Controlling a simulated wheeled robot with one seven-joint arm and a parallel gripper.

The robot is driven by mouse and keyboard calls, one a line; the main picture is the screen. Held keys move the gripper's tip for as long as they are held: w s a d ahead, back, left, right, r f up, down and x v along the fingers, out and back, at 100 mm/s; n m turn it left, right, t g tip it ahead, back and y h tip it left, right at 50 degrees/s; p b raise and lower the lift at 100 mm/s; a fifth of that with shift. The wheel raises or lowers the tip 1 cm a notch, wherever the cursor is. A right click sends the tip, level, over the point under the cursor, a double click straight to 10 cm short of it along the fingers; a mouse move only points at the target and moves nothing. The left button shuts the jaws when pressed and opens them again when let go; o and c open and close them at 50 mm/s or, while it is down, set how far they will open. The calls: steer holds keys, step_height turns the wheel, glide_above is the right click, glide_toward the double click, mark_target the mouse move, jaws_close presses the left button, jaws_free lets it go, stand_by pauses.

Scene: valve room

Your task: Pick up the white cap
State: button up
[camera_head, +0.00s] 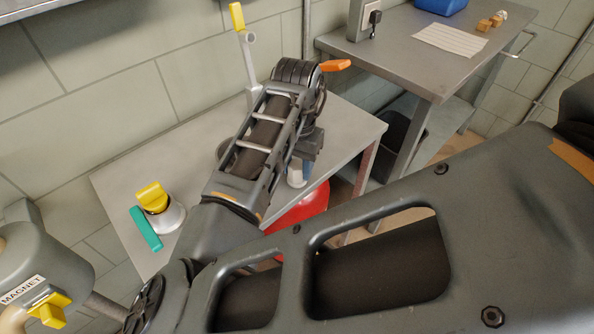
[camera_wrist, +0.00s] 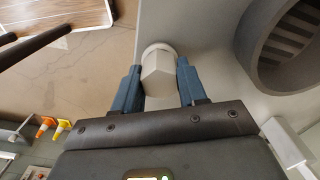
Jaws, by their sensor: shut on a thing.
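The white cap (camera_wrist: 157,72) is between the two blue fingers of my gripper (camera_wrist: 158,84) in the wrist view. It has a rounded end and flat, faceted sides. The fingers press on it from both sides. In the head view my gripper (camera_head: 305,155) is near the right front edge of the grey table, and a small white part of the cap (camera_head: 295,174) shows just below it. My arm hides much of that area. I cannot tell whether the cap touches the table.
The grey table (camera_head: 110,185) carries a white fitting with a yellow knob (camera_head: 152,197) and a teal bar (camera_head: 146,229). A yellow-tipped lever (camera_head: 237,17) stands at the back. A red object (camera_head: 302,208) shows by the front edge. A second metal table (camera_head: 395,45) stands at the right.

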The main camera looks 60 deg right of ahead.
steer(key=shift+c, duration=0.8)
steer(key=shift+r, duration=0.1)
